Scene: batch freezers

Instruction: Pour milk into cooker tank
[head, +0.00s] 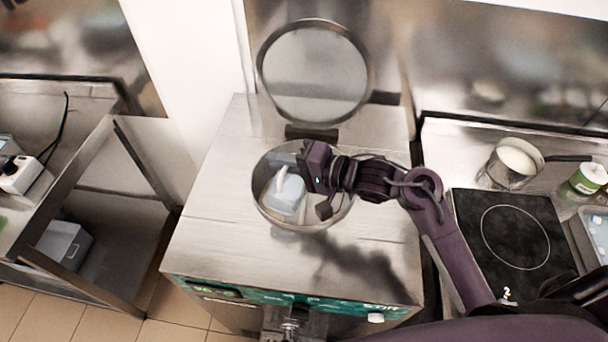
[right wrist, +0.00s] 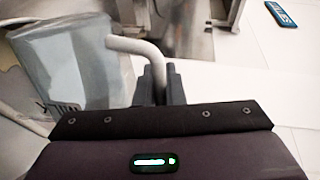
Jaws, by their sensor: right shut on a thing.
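The cooker tank (head: 261,205) is a round metal opening in the top of a steel machine. Its round lid (head: 314,75) stands open behind it. My right gripper (head: 293,164) is over the tank opening and is shut on the white handle of a pale blue milk jug (head: 289,197). The jug is over or partly inside the opening and looks tilted; no stream of milk can be made out. In the right wrist view, the jug (right wrist: 75,65) fills the upper left and its handle (right wrist: 141,50) runs between the fingers (right wrist: 160,85). My left gripper is not in view.
A dark cooktop (head: 515,240) is on the right counter, with a metal pot (head: 514,163) of white contents behind it and a green-labelled bottle (head: 588,180) beside it. An open cabinet (head: 75,235) is at left. The machine top left of the tank is clear.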

